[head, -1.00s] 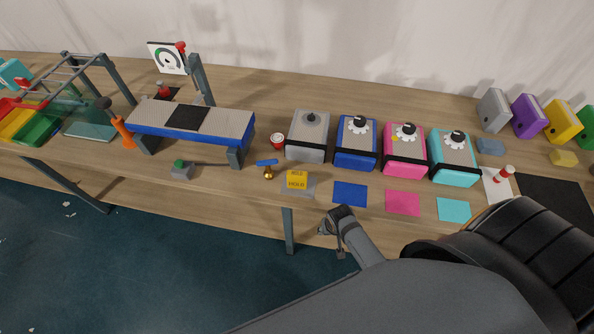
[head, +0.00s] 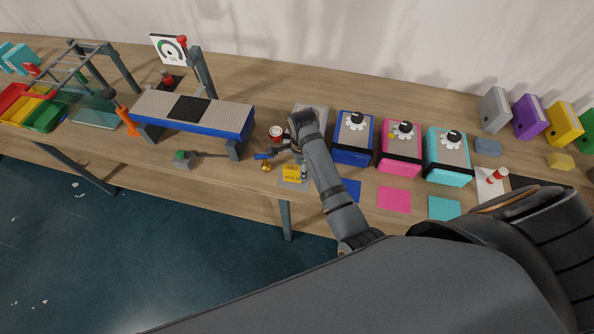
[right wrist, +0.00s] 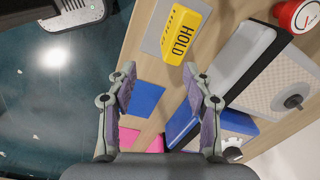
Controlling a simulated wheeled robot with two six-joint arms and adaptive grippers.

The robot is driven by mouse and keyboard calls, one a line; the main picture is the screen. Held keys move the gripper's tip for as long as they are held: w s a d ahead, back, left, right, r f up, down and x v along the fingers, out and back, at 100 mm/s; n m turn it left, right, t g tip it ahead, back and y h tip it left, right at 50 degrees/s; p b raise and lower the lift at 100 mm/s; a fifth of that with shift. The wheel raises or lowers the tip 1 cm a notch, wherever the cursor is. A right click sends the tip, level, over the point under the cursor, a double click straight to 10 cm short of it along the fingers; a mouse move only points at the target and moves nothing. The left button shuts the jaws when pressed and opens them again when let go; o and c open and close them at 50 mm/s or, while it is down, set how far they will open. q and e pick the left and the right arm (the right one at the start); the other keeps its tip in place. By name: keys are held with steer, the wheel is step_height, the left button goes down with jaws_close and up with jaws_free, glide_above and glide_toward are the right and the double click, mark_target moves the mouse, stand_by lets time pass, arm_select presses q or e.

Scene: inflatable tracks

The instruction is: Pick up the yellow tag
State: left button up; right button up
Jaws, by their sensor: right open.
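The yellow tag (head: 292,173) is a small block with dark lettering, on a grey pad (head: 306,184) near the table's front edge. In the right wrist view the yellow tag (right wrist: 183,36) shows the word HOLD and lies at the top, beyond my fingertips. My right gripper (right wrist: 160,82) is open and empty, its fingers apart from the tag. In the head view my right forearm reaches over the table and its wrist is close above the tag; the fingers are hard to make out there. My left gripper is not in view.
Blue, pink and cyan boxes with matching mats stand to the right.

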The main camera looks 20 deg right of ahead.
mark_target(293, 168)
steer(key=w+m, duration=0.1)
steer(key=w+a+m, duration=0.1)
steer(key=w+m, duration=0.1)
steer(key=shift+w+a+r+m+g, duration=0.2)
steer(key=shift+a+r+m+g, duration=0.1)
steer(key=shift+m, duration=0.1)
step_height(293, 168, down, 4)
steer(key=shift+s+a+f, duration=0.15)
steer(key=shift+f, duration=0.45)
step_height(293, 168, down, 5)
steer(key=b, duration=0.5)
steer(key=shift+f+b, duration=0.2)
steer(key=shift+b, duration=0.15)
steer(key=shift+r, duration=0.15)
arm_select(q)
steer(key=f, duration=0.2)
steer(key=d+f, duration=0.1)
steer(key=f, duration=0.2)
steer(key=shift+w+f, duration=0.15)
arm_select(e)
jaws_close()
